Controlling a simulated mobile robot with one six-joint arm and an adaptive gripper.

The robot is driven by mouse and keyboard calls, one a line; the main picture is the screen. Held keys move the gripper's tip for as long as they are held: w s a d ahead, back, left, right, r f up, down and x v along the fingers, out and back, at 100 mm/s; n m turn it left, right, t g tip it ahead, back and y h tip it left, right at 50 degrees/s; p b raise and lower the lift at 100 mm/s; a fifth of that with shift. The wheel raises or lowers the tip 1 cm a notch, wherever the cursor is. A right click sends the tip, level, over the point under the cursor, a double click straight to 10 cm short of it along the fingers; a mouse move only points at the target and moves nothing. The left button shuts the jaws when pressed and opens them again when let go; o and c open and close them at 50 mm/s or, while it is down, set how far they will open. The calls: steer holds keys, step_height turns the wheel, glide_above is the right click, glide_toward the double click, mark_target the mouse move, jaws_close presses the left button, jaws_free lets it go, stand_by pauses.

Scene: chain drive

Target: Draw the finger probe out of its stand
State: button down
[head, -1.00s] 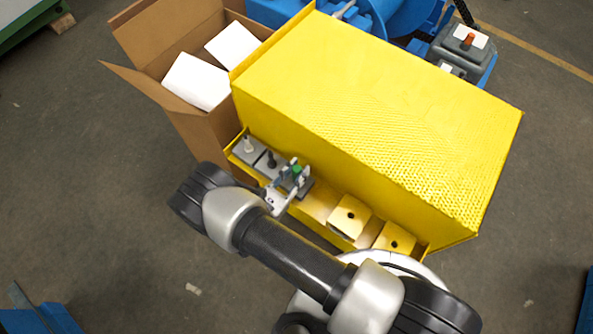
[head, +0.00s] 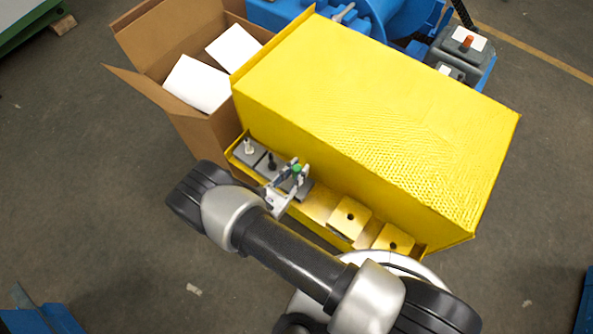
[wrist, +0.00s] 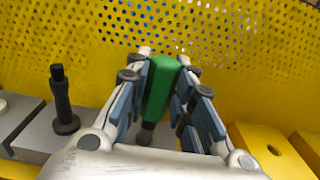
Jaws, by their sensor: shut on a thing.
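The finger probe has a green handle (wrist: 162,85) that stands roughly upright between my fingers in the wrist view. It shows as a small green spot (head: 296,168) in the head view. My gripper (wrist: 165,100) is shut on the green handle, with a finger pad on each side. Below the handle is a dark rounded end, close above a grey block. The stand, a grey block (head: 304,190), shows beside my gripper on the yellow ledge. Whether the probe's lower end is still inside the stand cannot be told.
A black post (wrist: 62,100) stands on a grey block left of my gripper, and a pale post (head: 249,147) beyond it. Yellow blocks with holes (head: 349,217) sit to the right. The perforated yellow guard (head: 370,110) rises close behind. An open cardboard box (head: 150,60) stands at the back left.

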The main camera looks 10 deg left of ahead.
steer(key=shift+r+p, duration=2.25)
steer(key=shift+r, duration=1.4)
